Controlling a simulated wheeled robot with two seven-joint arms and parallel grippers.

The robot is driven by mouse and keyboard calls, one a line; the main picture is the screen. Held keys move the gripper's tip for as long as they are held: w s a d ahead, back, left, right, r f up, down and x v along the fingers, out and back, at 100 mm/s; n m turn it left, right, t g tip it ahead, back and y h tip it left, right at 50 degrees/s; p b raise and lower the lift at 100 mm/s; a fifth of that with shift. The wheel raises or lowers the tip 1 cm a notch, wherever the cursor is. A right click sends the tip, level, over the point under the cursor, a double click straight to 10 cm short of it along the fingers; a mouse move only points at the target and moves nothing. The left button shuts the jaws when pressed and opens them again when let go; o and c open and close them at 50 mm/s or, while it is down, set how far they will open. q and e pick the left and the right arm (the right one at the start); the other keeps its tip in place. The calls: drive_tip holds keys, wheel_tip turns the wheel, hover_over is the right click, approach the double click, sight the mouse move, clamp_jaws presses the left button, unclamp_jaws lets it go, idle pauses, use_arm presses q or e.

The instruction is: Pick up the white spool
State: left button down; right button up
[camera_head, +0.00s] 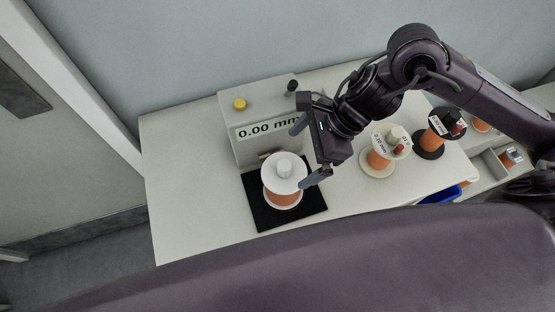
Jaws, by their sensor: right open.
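A white spool (284,167) wound with orange wire stands upright on a black mat (260,211), in front of a box with a "0.00 mm" display (268,127). My right gripper (306,153) reaches in from the right, open, with its jaws just behind and right of the spool's top. One finger is close to the spool's top flange; I cannot tell whether they touch. A cream spool (377,160) with orange wire and a label stands to the right of the gripper. My left gripper does not show.
A black spool (432,142) with orange wire stands further right. Grey bins (489,166) and a blue container (440,194) are at the right edge of the table (190,190). The box carries a yellow button (239,104). The table's left part is clear.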

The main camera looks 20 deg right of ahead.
sight(284, 171)
drive_tip(key=shift+a+f, duration=0.25)
drive_tip(key=shift+f, duration=0.1)
drive_tip(key=x, duration=0.1)
drive_tip(key=p+x, duration=0.1)
drive_tip(key=x, duration=0.1)
drive_tip(key=s+p+x, duration=0.1)
drive_tip(key=x, duration=0.1)
drive_tip(key=shift+a+f, duration=0.1)
drive_tip(key=shift+a, duration=0.2)
drive_tip(key=shift+w+a+f, duration=0.15)
drive_tip(key=shift+f, duration=0.35)
drive_tip(key=c, duration=1.6)
drive_tip(key=shift+r, duration=0.1)
drive_tip(key=shift+c, duration=1)
drive_tip(key=shift+w+r, duration=0.1)
